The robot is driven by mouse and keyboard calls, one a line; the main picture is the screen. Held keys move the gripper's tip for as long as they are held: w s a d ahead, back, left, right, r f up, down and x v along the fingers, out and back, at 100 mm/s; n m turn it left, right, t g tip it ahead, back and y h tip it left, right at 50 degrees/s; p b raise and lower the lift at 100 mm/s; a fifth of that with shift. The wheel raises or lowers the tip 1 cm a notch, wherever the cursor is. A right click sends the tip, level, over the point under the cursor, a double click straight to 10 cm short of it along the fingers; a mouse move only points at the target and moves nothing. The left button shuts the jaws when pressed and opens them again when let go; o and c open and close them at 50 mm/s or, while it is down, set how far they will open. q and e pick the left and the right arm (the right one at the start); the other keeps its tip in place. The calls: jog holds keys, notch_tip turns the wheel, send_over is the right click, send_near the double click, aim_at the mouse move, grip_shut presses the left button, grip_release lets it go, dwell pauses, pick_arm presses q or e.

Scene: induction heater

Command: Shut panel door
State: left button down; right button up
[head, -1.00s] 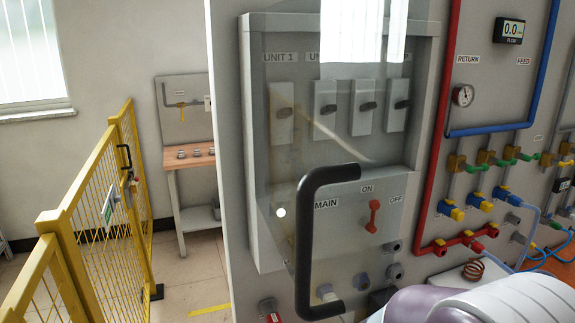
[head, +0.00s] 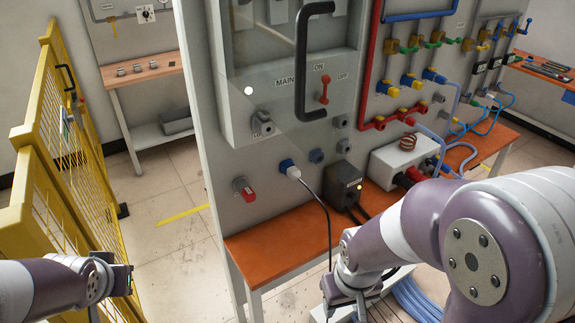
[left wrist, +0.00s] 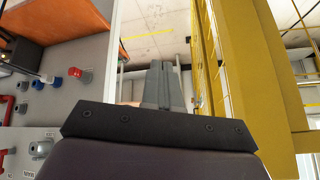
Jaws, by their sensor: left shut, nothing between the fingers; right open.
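The panel door is a clear sheet in front of the grey switch box, in the upper middle of the head view. Its black bar handle (head: 301,62) stands out towards me; I cannot tell how far ajar the door is. My left gripper (head: 130,280) is at lower left, shut and empty, well apart from the handle, near the yellow fence. Its closed grey fingers (left wrist: 166,75) show in the left wrist view, pointing at open space. My right gripper (head: 345,308) is low at the bench's front edge, open, below the handle and partly hidden by its own wrist.
The yellow mesh fence (head: 72,165) stands at left, close to my left arm. An orange bench (head: 262,244) runs below the panel, with a black box (head: 343,184) and cables. Blue hose (head: 415,300) lies at lower right. Floor is free between fence and panel.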

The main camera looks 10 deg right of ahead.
pick_arm(q)
jog(key=w+d+r+m+t+h, duration=0.2)
jog(key=r+t, duration=0.1)
jog(key=r, duration=0.3)
jog(key=w+d+r+m+t+h, duration=0.2)
jog(key=d+r+h, duration=0.1)
jog(key=r, duration=0.3)
jog(key=w+d+r+m+t+h, duration=0.2)
jog(key=w+r+t, duration=0.1)
jog(key=r, duration=0.3)
jog(key=m+g+h+p, duration=0.5)
jog(key=m+g+h, duration=0.3)
jog(key=g+h, duration=0.25)
send_near(305, 152)
jog(key=shift+t+h, duration=0.35)
jog(key=x, duration=0.6)
jog(key=shift+s+d+f, duration=0.15)
jog(key=shift+f, duration=0.15)
jog(key=shift+d+f, duration=0.1)
jog(key=shift+d, duration=0.25)
